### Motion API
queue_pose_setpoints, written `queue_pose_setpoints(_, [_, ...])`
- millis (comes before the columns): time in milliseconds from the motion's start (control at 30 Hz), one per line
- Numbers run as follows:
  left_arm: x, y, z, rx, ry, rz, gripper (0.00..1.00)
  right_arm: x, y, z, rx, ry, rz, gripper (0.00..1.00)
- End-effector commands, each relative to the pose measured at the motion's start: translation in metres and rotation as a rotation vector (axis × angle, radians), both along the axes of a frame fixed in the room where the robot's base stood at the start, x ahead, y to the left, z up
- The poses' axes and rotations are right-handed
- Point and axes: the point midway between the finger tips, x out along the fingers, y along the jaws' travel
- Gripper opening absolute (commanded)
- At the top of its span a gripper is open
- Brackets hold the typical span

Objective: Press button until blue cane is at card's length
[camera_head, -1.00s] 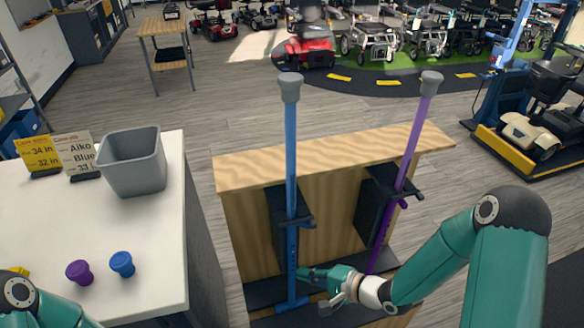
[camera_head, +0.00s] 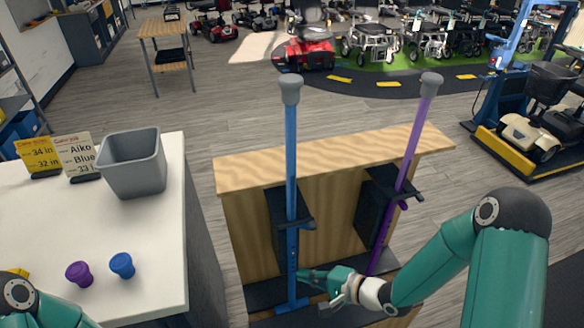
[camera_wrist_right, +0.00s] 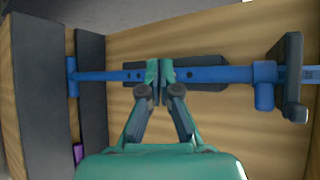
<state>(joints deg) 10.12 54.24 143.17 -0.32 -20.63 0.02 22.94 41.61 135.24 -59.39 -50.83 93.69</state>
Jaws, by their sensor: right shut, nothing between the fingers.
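The blue cane (camera_head: 291,150) stands upright in a dark holder at the left of the wooden stand, its grey tip at the top. The cane lies across the right wrist view (camera_wrist_right: 215,73). My right gripper (camera_head: 303,276) is shut and empty, its fingertips at the lower part of the blue cane; in the wrist view the closed tips (camera_wrist_right: 159,70) overlap the cane's shaft. The button itself is hidden behind the tips. The cards stand on the white table: a yellow card (camera_head: 39,154) with 34 in and 32 in, and a pale card (camera_head: 76,153) reading Aiko, Blue, 33. The left gripper is out of view.
A purple cane (camera_head: 411,140) leans slightly in the right holder of the wooden stand (camera_head: 330,156). A grey bin (camera_head: 133,165), a purple cap (camera_head: 79,273) and a blue cap (camera_head: 122,265) are on the white table (camera_head: 40,225). Floor behind the stand is clear.

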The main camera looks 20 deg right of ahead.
Motion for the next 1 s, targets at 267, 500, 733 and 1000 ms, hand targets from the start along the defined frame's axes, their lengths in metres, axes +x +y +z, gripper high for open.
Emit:
queue_pose_setpoints(267, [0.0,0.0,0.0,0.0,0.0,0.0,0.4,-0.002,0.001,-0.009,-0.049,0.001,0.009,0.0])
queue_pose_setpoints(500, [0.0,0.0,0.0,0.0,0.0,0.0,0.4,-0.03,0.008,-0.063,-0.356,0.034,0.127,0.0])
queue_pose_setpoints(733, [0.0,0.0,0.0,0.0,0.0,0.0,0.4,-0.099,0.017,-0.121,-0.685,0.124,0.462,0.0])
queue_pose_setpoints(1000, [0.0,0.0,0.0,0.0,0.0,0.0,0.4,-0.164,0.025,-0.144,-0.808,0.183,0.791,0.0])
